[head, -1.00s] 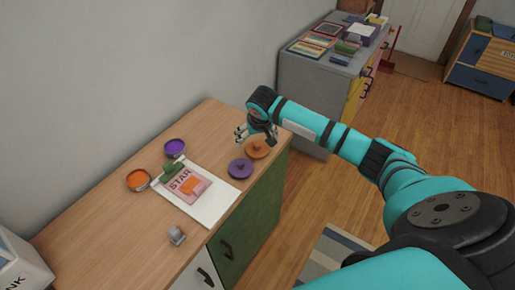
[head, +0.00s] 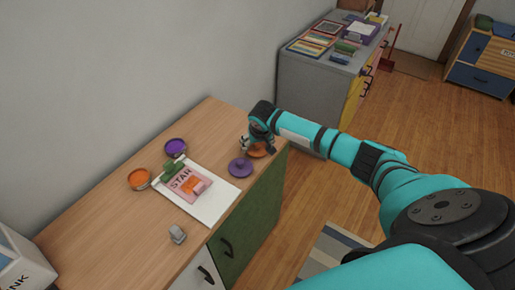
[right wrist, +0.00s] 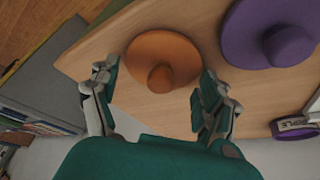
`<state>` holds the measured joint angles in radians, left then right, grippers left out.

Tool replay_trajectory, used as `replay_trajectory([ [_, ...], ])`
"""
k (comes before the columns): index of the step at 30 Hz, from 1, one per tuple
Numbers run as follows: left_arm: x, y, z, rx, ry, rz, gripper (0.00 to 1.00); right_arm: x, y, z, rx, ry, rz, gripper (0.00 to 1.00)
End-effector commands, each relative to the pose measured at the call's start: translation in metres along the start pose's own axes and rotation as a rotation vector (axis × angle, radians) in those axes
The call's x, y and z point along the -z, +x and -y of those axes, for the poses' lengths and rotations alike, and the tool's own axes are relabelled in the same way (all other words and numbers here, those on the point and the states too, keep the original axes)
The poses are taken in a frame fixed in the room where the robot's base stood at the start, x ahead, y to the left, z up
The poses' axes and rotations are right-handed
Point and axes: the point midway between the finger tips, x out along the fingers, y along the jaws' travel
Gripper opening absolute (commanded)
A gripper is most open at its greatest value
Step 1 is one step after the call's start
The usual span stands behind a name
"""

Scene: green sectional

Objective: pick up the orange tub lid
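The orange tub lid (head: 257,150) lies on the wooden counter near its far right corner, partly hidden by my right gripper in the head view. In the right wrist view the orange lid (right wrist: 178,52) is a round disc with a knob in its middle. My right gripper (head: 257,147) is low over it. In the right wrist view its fingers (right wrist: 155,82) are spread apart, one on each side of the knob, with nothing held between them. The purple lid (head: 240,168) lies just beside the orange one; it also shows in the right wrist view (right wrist: 245,35). My left gripper is not in view.
An orange tub (head: 139,179) and a purple tub (head: 175,147) stand toward the wall. A white sheet (head: 213,206) with a pink STAR card and a green block lies mid-counter. A small grey object (head: 177,234) sits near the front. A grey cabinet (head: 308,95) stands beyond.

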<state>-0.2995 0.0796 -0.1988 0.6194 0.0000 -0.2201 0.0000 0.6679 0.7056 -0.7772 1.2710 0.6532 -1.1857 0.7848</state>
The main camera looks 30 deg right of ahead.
Motion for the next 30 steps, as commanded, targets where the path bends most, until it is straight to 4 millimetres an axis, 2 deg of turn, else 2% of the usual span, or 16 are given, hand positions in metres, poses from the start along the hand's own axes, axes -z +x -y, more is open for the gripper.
replay_trajectory([
  [1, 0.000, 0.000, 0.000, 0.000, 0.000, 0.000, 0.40, 0.000, 0.000, 0.000, 0.000, 0.000, 0.000, 0.70],
  [4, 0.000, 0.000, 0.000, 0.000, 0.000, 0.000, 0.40, 0.000, 0.000, 0.000, 0.000, 0.000, 0.000, 0.57],
  [16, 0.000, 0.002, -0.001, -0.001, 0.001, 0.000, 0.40, 0.003, -0.005, 0.000, 0.000, 0.001, -0.001, 0.57],
  [23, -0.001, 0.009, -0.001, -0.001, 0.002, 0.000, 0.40, 0.014, -0.031, 0.000, 0.002, 0.001, -0.004, 0.57],
  [30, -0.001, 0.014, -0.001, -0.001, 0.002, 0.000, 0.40, -0.025, -0.051, -0.034, -0.005, -0.003, 0.002, 0.57],
])
